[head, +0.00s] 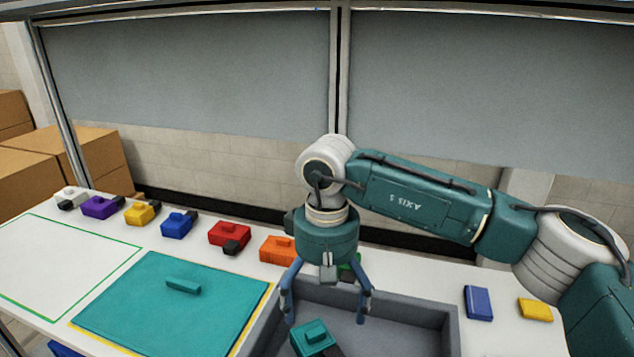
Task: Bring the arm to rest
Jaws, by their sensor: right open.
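My right arm comes in from the right, and its gripper (327,312) points down over the grey bin (408,306). Its two blue fingers are spread apart with nothing between them. A teal fixture piece (312,336) with a dark part lies in the bin, just below and in front of the fingers; I cannot tell the exact height gap. A green piece (349,268) is partly hidden behind the gripper. My left gripper is not in view.
A row of coloured pieces runs along the back: white, purple (100,207), yellow, blue, red (229,234) and orange (277,250). A teal plate with a handle (170,310) lies left of the bin. Blue (478,303) and yellow (535,310) blocks lie right. A green-outlined area (55,262) is empty.

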